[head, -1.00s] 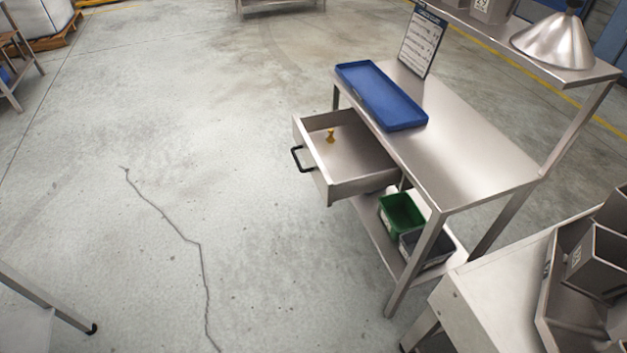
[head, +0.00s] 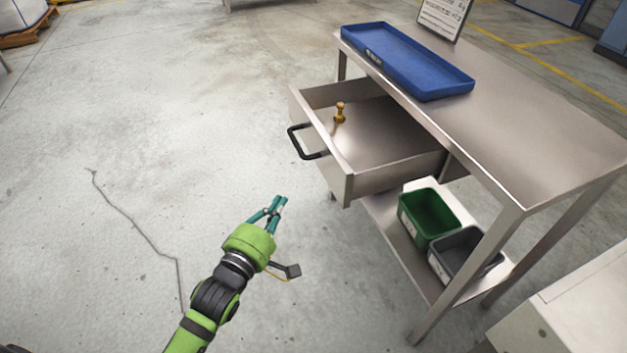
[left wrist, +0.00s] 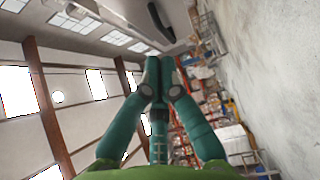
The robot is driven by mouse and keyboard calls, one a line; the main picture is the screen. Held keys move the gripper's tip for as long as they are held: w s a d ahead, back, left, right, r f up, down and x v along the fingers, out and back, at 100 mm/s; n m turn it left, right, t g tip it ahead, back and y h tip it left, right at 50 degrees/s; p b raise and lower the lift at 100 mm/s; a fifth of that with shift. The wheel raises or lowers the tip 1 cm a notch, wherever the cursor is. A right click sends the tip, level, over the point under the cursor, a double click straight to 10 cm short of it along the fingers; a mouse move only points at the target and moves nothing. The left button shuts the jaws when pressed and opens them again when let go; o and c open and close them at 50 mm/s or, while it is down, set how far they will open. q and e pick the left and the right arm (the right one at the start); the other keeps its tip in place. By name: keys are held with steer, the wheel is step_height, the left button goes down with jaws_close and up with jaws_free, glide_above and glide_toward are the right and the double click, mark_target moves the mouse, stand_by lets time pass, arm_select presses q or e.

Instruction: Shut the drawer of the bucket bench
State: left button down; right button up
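The steel bench (head: 530,115) stands at the right in the head view. Its drawer (head: 395,145) is pulled well out towards the left, with a black bar handle (head: 306,142) on its front. A small brass-coloured weight or knob (head: 340,113) stands inside it. My left gripper (head: 281,199), with green-teal fingers, is over the floor, below and left of the drawer front in the picture, apart from the handle. Its fingertips meet with nothing between them, as the left wrist view (left wrist: 160,75) shows. A dark curved bar, probably the handle (left wrist: 160,22), shows there beyond the fingers. My right gripper is out of view.
A blue tray (head: 408,62) lies on the bench top near a sign (head: 443,17). Green (head: 430,217) and grey (head: 465,252) buckets stand on the lower shelf. Another steel surface (head: 575,310) is at the lower right. The floor left of the drawer is clear.

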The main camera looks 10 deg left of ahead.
arm_select(q)
glide_toward(322, 160)
steer(key=w+a, duration=0.2)
steer(key=a, duration=0.1)
steer(key=w+d, duration=0.1)
steer(key=d, duration=0.1)
steer(key=w+d+b, duration=0.1)
steer(key=w+d, duration=0.1)
steer(key=shift+w+f, duration=0.1)
steer(key=shift+w, duration=0.1)
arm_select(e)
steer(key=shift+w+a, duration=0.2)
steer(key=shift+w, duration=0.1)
arm_select(q)
steer(key=shift+w, duration=0.15)
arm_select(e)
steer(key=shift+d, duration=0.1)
